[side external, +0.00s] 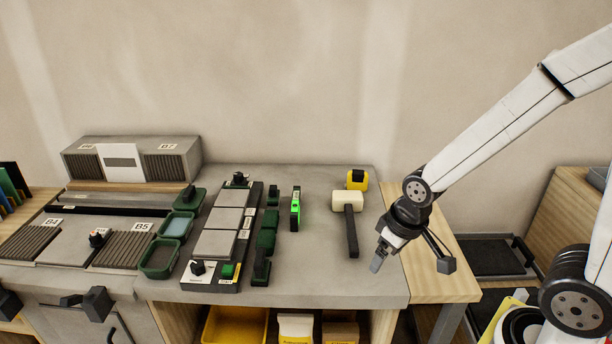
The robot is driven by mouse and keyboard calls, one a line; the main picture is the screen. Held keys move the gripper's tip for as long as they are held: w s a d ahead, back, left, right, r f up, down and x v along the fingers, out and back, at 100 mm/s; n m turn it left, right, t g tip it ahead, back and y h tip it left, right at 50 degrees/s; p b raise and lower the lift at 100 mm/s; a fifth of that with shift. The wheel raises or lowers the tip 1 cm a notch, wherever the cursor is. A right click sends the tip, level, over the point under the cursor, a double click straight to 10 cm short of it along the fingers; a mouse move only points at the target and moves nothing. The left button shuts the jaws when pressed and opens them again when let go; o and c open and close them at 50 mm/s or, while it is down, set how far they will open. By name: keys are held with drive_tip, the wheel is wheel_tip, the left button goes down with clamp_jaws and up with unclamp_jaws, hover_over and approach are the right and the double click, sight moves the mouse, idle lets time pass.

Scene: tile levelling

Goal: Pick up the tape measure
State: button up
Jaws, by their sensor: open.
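The tape measure looks to be the small yellow and black block (357,180) at the back right of the grey worktop in the side external view. It stands just behind the head of a mallet, and nothing touches it that I can make out. My gripper (408,264) is at the right edge of the worktop, in front and to the right of the yellow block and apart from it. Its fingers are spread open, pointing down, with nothing between them.
The mallet (346,202), with a pale head and dark handle, lies between my gripper and the left side. A bright green level (296,208), dark green blocks (266,240) and a tile board (215,243) stand further left. Bare worktop (325,275) lies in front.

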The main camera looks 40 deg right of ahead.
drive_tip(key=shift+r, duration=0.1)
wheel_tip(320, 180, up, 5)
drive_tip(key=m+t+y, duration=0.8)
drive_tip(key=m, duration=2)
hover_over(366, 174)
drive_tip(key=s+d, duration=0.3)
drive_tip(key=s, duration=0.1)
wheel_tip(366, 174, down, 12)
drive_tip(key=shift+w+d+r, duration=0.1)
drive_tip(key=shift+d+r, duration=0.05)
drive_tip(key=shift+f, duration=0.6)
drive_tip(key=shift+x, duration=1.35)
drive_tip(key=shift+r, duration=0.1)
